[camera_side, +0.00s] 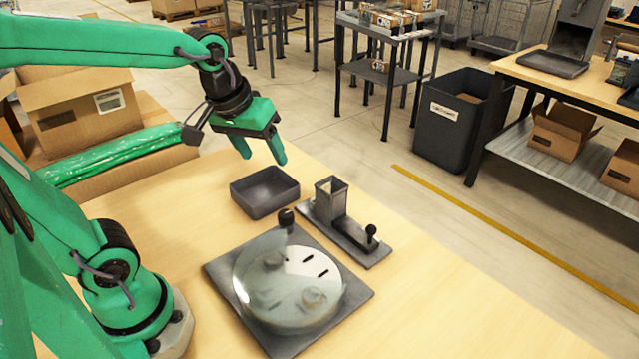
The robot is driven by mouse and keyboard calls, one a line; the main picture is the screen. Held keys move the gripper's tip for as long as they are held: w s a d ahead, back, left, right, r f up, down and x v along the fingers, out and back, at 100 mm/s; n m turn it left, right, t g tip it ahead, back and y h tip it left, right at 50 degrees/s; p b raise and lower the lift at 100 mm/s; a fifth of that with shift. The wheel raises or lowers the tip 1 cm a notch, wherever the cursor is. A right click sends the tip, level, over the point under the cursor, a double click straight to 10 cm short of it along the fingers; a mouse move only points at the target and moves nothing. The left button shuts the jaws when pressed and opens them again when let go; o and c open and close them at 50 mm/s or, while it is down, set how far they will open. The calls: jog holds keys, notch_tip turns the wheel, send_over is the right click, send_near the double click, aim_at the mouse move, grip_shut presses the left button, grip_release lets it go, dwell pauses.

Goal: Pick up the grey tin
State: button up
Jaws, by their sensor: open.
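My gripper (263,157) is open and empty, pointing down above the back of the wooden table. Below it sits a shallow dark grey open box (264,205), apart from the fingers. No thing is plainly marked as the grey tin. A clear round cover (290,275) lies on a dark square plate (345,308) nearer the camera. Several pale, rounded shapes show blurred through the cover, and I cannot tell whether one is a tin. A small upright grey square holder (331,197) stands on a flat base with a black knob (372,231), right of the box.
A green wrapped roll (110,157) and a cardboard box (80,112) are at the left, near my arm. The wooden table (430,300) is clear at the front right. A dark bin (455,135) stands on the floor beyond.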

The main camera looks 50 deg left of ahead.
jog(key=w+a+f+n+g, duration=0.1)
jog(key=w+a+f+n, duration=0.1)
jog(key=w+f+n, duration=0.2)
jog(key=w+a+f+n+g, duration=0.1)
jog(key=w+f+n, duration=0.3)
jog(key=w, duration=0.3)
jog(key=w+a+f+n+g, duration=0.2)
jog(key=w+f+n, duration=0.2)
jog(key=w+f, duration=0.1)
jog(key=shift+w+a+f, duration=0.2)
jog(key=shift+f, duration=0.25)
jog(key=shift+w+a+f, duration=0.15)
jog(key=shift+w+f, duration=0.05)
jog(key=shift+f, duration=0.2)
jog(key=shift+w+f+n, duration=0.1)
jog(key=shift+f+n, duration=0.2)
jog(key=shift+f, duration=0.1)
jog(key=shift+f, duration=1.2)
jog(key=shift+f, duration=0.1)
jog(key=shift+f, duration=2.45)
jog(key=shift+c, duration=0.4)
